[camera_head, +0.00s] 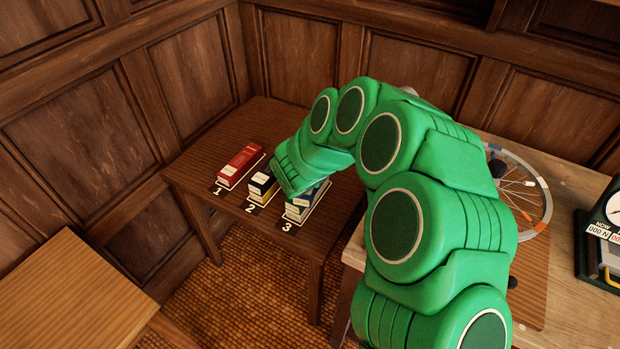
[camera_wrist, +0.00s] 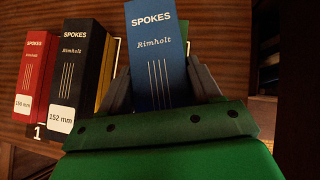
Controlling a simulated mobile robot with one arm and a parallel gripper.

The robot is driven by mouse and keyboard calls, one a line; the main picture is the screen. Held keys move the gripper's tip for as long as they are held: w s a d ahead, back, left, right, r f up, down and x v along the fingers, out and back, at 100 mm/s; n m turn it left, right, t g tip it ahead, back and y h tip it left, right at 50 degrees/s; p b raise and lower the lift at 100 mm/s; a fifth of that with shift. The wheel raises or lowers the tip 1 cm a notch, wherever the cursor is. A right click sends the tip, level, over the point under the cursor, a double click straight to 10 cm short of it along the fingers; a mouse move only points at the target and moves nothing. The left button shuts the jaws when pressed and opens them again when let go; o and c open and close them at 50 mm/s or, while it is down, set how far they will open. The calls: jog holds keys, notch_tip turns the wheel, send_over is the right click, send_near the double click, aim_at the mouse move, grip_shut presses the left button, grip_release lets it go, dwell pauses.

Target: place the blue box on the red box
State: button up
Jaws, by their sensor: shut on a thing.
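The blue box (camera_wrist: 158,45), marked SPOKES and Rimholt, stands between the two grey fingers of my gripper (camera_wrist: 163,82) in the wrist view. The fingers are shut on its sides. In the head view the blue box (camera_head: 302,204) is at the spot numbered 3, partly hidden by my green arm. I cannot tell whether it touches the table. The red box (camera_head: 240,165) lies at spot 1, at the far left of the row, with nothing on top. It also shows at the left edge of the wrist view (camera_wrist: 35,70), apart from my gripper.
A black box with yellow sides (camera_head: 262,184) lies at spot 2, between the red and blue boxes. The dark wooden table (camera_head: 190,166) has bare room around the row. Panelled walls stand behind. A spoked wheel (camera_head: 545,205) lies on the bench at right.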

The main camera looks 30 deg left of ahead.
notch_tip(320, 180, up, 18)
jog(key=s+a+f+m+h, duration=0.15)
jog(key=s+a+f, duration=0.25)
jog(key=a, duration=0.4)
jog(key=s+a+f+m+h, duration=0.15)
jog(key=s+a+f, duration=0.3)
jog(key=a, duration=0.45)
send_over(241, 160)
jog(key=shift+y, duration=0.3)
jog(key=shift+s+f, duration=0.15)
jog(key=shift+f, duration=4.65)
jog(key=shift+f, duration=0.1)
